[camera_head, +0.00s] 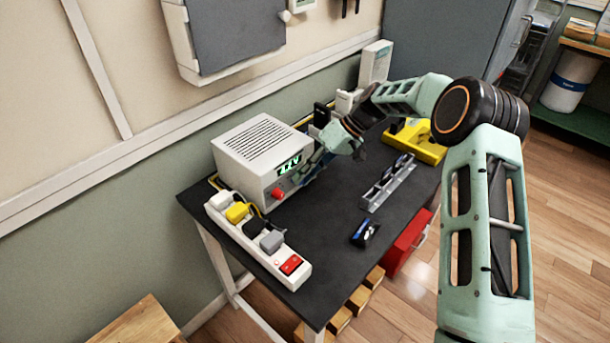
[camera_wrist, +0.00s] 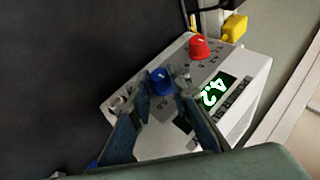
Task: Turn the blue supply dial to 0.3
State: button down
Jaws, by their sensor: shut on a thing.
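The white power supply (camera_head: 238,170) stands at the back left of the dark table. It also fills the middle of the wrist view (camera_wrist: 222,60). The blue dial (camera_wrist: 160,80) is on its front panel in the wrist view, and my gripper (camera_wrist: 161,88) is shut on it, one finger on each side. In the head view my gripper (camera_head: 308,174) is at the right of the supply's front and hides the blue dial. The red dial (camera_wrist: 199,47) is apart from the fingers.
A power strip (camera_head: 255,243) with plugs and a red switch lies along the table's left edge. A grey metal rack (camera_head: 388,186), a small dark device (camera_head: 364,233) and a yellow object (camera_head: 415,140) lie to the right. The front middle of the table is clear.

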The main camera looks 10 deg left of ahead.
jog(key=c, duration=1.8)
grip_release()
jog(key=v, duration=1.2)
